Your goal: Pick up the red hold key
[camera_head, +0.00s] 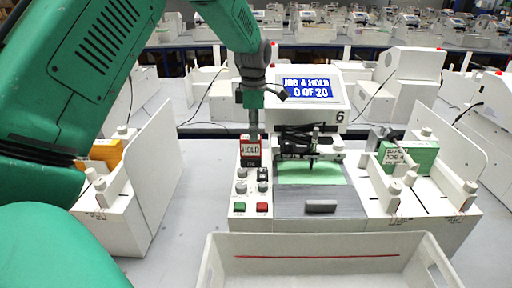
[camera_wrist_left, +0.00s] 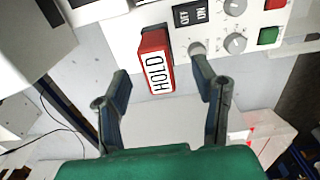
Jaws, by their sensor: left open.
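The red hold key (camera_head: 250,150) sits at the upper left of the plotter's white control panel (camera_head: 240,215), with a white HOLD label on it. It also shows in the left wrist view (camera_wrist_left: 155,62), with the label facing the camera. My left gripper (camera_head: 252,128) comes down from above, right over the key, and covers a little of its top in the head view. In the left wrist view the left gripper (camera_wrist_left: 161,72) is open, with one finger on each side of the key and visible gaps. Whether the fingertips reach the key's depth I cannot tell. My right gripper is not in view.
An OFF/ON switch (camera_wrist_left: 191,15), grey knobs and green and red buttons are close to the key. The plotter's pen carriage (camera_head: 308,142) and screen (camera_head: 306,88), reading JOB 4 HOLD 0 OF 20, stand right. A white bin (camera_head: 330,262) is in front. Paper holders flank the plotter.

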